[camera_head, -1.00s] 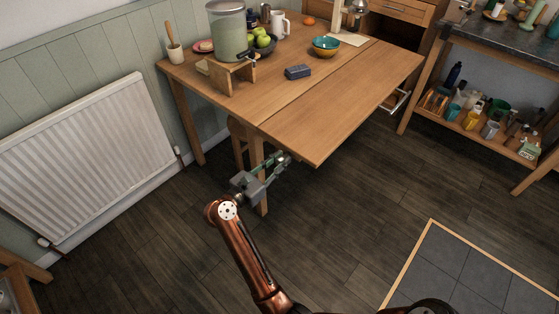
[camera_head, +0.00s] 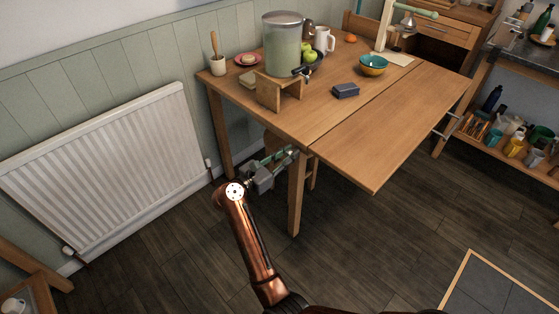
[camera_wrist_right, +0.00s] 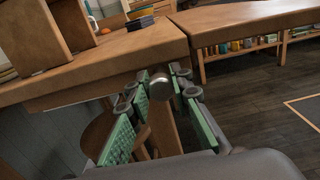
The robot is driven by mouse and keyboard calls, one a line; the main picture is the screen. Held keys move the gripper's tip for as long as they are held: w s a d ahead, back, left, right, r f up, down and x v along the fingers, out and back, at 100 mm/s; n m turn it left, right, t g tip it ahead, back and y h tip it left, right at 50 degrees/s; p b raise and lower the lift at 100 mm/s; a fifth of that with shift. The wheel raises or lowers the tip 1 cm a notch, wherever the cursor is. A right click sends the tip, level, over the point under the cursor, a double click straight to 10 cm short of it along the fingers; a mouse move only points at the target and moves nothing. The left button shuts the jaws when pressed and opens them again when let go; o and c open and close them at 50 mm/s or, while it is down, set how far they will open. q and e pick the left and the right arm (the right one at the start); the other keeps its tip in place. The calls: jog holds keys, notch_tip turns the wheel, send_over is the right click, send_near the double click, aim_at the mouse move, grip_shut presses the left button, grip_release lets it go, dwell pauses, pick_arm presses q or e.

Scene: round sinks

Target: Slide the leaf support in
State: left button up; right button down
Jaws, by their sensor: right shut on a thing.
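The wooden table has its leaf (camera_head: 390,140) at its right side, level with the fixed top (camera_head: 320,110) along a thin seam. My right gripper (camera_head: 290,153) is low at the table's near edge, beside the near leg (camera_head: 297,195). In the right wrist view, the gripper (camera_wrist_right: 160,88) is shut around a round metal knob (camera_wrist_right: 160,87) just under the table edge, near the seam. The knob appears to belong to the leaf support, whose body is hidden. My left gripper is not in view.
A stool (camera_wrist_right: 100,135) is under the table. A radiator (camera_head: 105,175) is at left; the front floor is clear.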

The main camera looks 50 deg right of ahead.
jog(key=shift+w, duration=0.55)
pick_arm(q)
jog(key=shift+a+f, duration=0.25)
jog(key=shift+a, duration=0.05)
pick_arm(e)
jog(key=shift+r, duration=0.15)
jog(key=shift+w, duration=0.1)
jog(key=c, duration=1.7)
grip_release()
jog(key=shift+a, duration=0.2)
jog(key=a, duration=1.1)
jog(key=shift+w+a, duration=0.35)
